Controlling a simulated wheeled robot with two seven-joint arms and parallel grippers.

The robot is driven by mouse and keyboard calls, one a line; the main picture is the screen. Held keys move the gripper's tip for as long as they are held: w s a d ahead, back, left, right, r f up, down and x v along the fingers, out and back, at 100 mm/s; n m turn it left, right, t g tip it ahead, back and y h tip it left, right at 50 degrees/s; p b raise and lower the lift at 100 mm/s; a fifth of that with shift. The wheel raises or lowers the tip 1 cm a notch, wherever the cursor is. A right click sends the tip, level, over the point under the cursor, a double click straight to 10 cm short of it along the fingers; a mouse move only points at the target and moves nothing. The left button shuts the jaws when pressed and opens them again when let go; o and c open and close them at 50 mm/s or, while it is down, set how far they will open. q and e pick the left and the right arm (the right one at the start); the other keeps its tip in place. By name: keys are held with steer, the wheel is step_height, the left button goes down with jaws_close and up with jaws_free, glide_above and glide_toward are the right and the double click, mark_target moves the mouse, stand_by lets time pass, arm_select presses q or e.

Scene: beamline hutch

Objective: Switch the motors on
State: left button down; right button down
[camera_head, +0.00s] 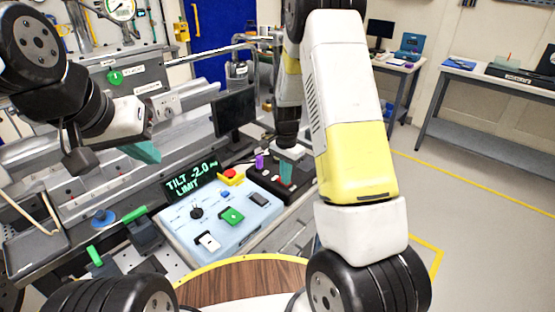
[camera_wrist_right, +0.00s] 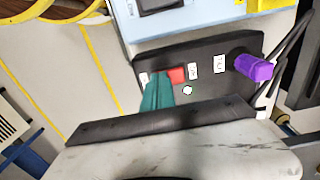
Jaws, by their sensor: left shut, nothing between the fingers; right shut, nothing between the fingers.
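A black switch box (camera_head: 264,183) stands beside the light-blue control panel (camera_head: 262,216). In the right wrist view the black box (camera_wrist_right: 215,50) carries a red switch (camera_wrist_right: 177,74) between small white labels, a small pale lamp (camera_wrist_right: 187,90) and a purple-handled knob (camera_wrist_right: 252,67). My right gripper (camera_head: 286,172) is shut and empty, its teal fingertips over the box; in the wrist view they (camera_wrist_right: 157,88) are right beside the red switch, partly covering its left side. Whether they touch it I cannot tell. My left gripper (camera_head: 142,152) is shut and empty, above the bench at the left.
The panel has a green button (camera_head: 232,216), a white switch (camera_head: 208,242), a black knob (camera_head: 196,212) and a red stop button (camera_head: 229,175). A display (camera_head: 192,180) reads "TILT -2.0 LIMIT". A dark monitor (camera_head: 235,112) stands behind. Floor at right is clear.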

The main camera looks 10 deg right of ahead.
steer(key=shift+s+f, duration=0.1)
steer(key=shift+f, duration=0.1)
stand_by(0.3)
steer(key=shift+w+a+r, duration=0.2)
steer(key=shift+w+a, duration=0.25)
steer(key=shift+w, duration=0.25)
steer(key=shift+r, duration=0.15)
steer(key=shift+d+r, duration=0.1)
steer(key=shift+r, duration=0.25)
step_height(320, 180, up, 13)
